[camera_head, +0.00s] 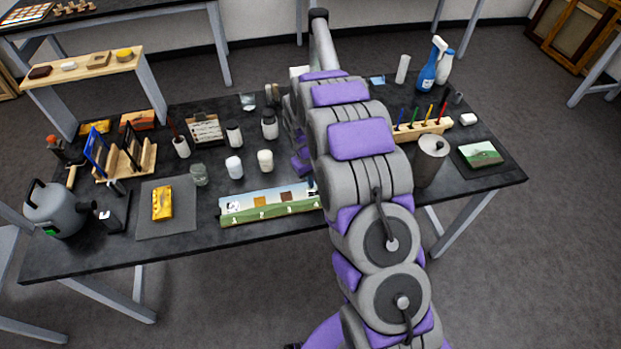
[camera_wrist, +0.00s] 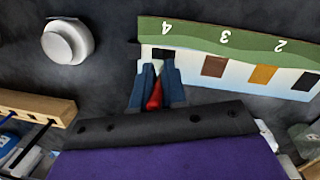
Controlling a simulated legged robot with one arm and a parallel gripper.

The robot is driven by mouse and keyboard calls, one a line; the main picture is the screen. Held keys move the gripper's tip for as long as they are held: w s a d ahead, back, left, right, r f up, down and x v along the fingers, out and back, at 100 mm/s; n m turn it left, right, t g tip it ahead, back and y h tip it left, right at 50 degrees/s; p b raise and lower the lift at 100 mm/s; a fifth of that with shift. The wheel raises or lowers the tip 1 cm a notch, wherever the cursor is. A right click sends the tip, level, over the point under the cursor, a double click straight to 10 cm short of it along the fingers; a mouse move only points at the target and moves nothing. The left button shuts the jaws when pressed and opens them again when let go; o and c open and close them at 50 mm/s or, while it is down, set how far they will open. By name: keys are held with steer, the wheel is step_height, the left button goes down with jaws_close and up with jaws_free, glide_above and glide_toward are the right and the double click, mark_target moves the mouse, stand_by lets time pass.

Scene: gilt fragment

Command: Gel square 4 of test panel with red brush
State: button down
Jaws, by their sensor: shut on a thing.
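The test panel (camera_wrist: 228,66) lies at the top of the wrist view, with a green painted edge and the numbers 4, 3 and 2 upside down. Square 4 (camera_wrist: 161,54) is dark, beside the number 4. My gripper (camera_wrist: 158,72) is shut on the red brush (camera_wrist: 155,95), whose red part shows between the blue fingers. My gripper is hidden there.
A brush rack (camera_head: 420,129) with several coloured handles stands right of my arm, near a grey canister (camera_head: 430,162). White-lidded jars (camera_head: 265,161) stand behind the panel. A grey mat (camera_head: 181,222) with a yellow object lies to the left.

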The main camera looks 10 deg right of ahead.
steer(key=shift+d, duration=0.8)
steer(key=shift+a, duration=0.15)
steer(key=shift+a, duration=1.1)
steer(key=shift+d, duration=0.1)
steer(key=shift+d, duration=1.15)
steer(key=shift+a, duration=0.15)
